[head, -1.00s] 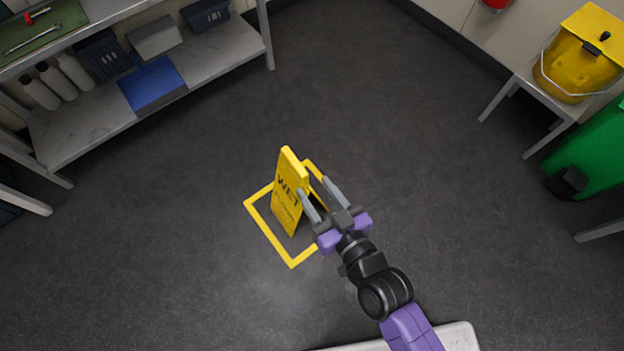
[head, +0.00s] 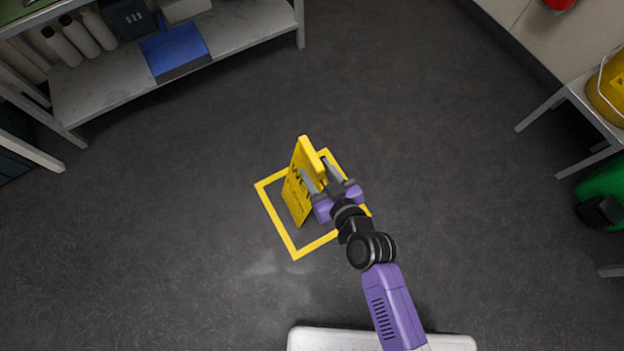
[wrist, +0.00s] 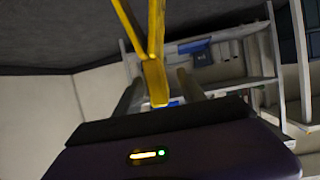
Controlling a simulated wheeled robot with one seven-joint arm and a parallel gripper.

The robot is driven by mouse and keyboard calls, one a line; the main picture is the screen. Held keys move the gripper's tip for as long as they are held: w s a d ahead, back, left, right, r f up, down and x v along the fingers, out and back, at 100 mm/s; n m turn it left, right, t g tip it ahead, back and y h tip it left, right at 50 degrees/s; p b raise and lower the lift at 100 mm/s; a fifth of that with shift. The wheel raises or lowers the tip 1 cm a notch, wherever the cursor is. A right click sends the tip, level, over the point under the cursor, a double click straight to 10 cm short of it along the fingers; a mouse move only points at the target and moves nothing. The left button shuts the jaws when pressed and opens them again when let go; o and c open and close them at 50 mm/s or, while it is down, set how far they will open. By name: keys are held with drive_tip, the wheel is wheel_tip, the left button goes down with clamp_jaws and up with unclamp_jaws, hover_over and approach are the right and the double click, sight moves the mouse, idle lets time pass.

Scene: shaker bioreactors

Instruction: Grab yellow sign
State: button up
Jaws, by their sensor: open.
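The yellow sign (head: 298,182) is an A-frame wet-floor sign with dark lettering. It stands upright on the floor inside a yellow square outline, near the middle of the head view. My gripper (head: 317,176) is open at the sign's upper right side, with its fingers reaching around the top part. In the wrist view the sign's top edge (wrist: 155,82) sits between the two spread fingers of my gripper (wrist: 155,92). I cannot tell whether either finger touches it. My gripper hides part of the sign's right side in the head view.
The yellow floor outline (head: 276,222) surrounds the sign. A metal shelf unit (head: 115,85) with a blue bin (head: 174,52) stands at upper left. A small table (head: 575,98) with a yellow bucket (head: 608,88) and a green bin (head: 606,190) are at right. The floor between is clear.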

drive_tip(key=x, duration=0.2)
drive_tip(key=b+x, duration=0.1)
drive_tip(key=x, duration=0.2)
drive_tip(key=shift+d, duration=0.25)
drive_tip(key=shift+c, duration=0.5)
clamp_jaws()
drive_tip(key=shift+w, duration=0.1)
idle(0.5)
